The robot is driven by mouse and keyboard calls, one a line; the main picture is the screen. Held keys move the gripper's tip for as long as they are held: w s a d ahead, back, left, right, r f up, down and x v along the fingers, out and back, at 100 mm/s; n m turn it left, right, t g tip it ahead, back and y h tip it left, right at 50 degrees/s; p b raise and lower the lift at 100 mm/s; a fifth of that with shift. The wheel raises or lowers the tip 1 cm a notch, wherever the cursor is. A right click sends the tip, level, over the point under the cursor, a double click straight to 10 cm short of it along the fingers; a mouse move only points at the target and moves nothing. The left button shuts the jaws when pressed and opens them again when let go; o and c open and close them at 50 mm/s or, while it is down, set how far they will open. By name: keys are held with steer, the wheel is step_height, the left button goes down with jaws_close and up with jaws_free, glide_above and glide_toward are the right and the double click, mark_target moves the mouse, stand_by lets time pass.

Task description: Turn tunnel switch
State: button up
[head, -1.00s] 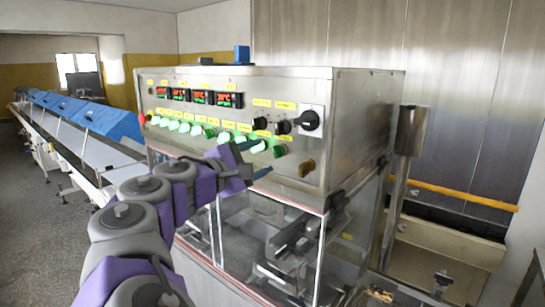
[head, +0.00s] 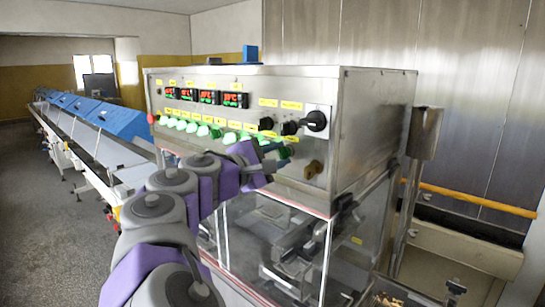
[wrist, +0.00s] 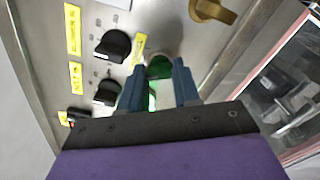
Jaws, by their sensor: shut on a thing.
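The steel control panel (head: 240,115) carries a row of green lit switches (head: 195,128) under yellow labels. My gripper (head: 282,154) reaches the right end of this row. In the wrist view, its two blue-grey fingers (wrist: 158,82) stand either side of a green switch (wrist: 159,68) and are shut on it. The fingers and palm hide part of that switch. It also shows at the fingertips in the head view (head: 287,152). I cannot read which label names the tunnel switch.
Black knobs (wrist: 113,46) sit close beside the fingers. A large black rotary switch (head: 315,121) is at the panel's upper right, and a brass-coloured knob (head: 313,170) is below. A clear-walled enclosure (head: 270,245) lies under the panel. A conveyor (head: 90,145) runs off left.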

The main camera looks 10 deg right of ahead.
steer(key=shift+d, duration=0.15)
steer(key=shift+c, duration=1.4)
steer(key=shift+f, duration=0.1)
steer(key=shift+f+m, duration=0.1)
steer(key=shift+m, duration=0.3)
steer(key=shift+m+b, duration=0.55)
steer(key=shift+m, duration=0.15)
steer(key=shift+f+m+b, duration=0.15)
steer(key=shift+m+b, duration=2.7)
steer(key=shift+m, duration=2.05)
